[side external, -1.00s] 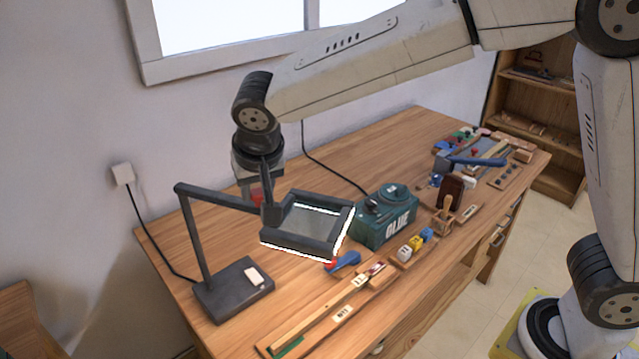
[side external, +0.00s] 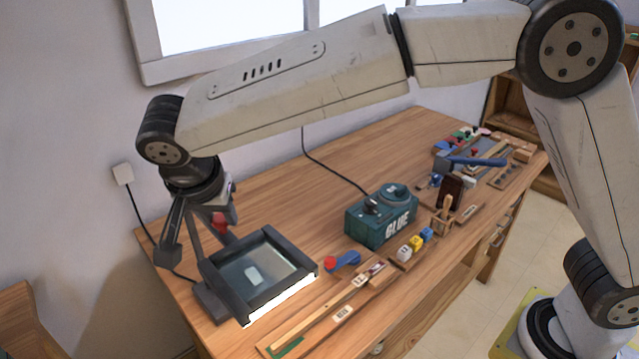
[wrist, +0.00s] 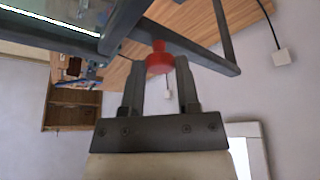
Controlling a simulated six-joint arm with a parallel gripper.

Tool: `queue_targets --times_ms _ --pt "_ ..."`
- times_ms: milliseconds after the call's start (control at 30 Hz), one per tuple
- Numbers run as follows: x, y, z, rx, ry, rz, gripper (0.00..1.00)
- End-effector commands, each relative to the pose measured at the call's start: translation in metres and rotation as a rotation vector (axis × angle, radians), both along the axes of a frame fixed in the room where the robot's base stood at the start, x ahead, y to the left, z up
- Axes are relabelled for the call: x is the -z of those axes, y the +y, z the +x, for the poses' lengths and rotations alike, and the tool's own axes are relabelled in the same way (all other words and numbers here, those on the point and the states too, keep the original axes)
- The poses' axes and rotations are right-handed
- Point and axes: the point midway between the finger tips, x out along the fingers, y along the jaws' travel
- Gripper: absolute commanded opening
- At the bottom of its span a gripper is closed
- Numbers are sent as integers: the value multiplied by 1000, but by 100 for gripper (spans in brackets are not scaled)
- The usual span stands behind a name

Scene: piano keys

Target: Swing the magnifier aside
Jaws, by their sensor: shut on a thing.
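The magnifier (side external: 212,268) is a dark square frame with a glass pane and a glowing strip along its edge. In the side view it hangs at the table's left end, over its own dark base. A red knob (side external: 219,223) sits at the back of the frame. My gripper (wrist: 160,68) is shut on this red knob (wrist: 159,62), which shows between the two fingertips in the wrist view. The magnifier's frame (wrist: 122,22) and its arm also show there. Much of the base is hidden behind the frame, and a pale label shows through the glass.
A green glue pot box (side external: 382,222) stands mid-table with a cable to the wall. A blue tool with a red end (side external: 345,261), wooden strips (side external: 320,322) and small colored blocks (side external: 414,244) lie along the front. The table behind the magnifier is clear.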

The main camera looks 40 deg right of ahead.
Motion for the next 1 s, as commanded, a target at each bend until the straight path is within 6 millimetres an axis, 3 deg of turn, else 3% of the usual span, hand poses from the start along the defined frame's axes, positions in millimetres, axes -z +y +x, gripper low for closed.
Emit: queue_targets --times_ms 367,400,467,500,1000 --pt "0 4 -1 1 -3 10 0" --pt "0 4 0 -1 -3 10 53" --pt "0 4 0 0 -3 9 72" --pt "0 4 0 0 -3 8 76" --pt "-8 5 -2 1 -3 5 76"
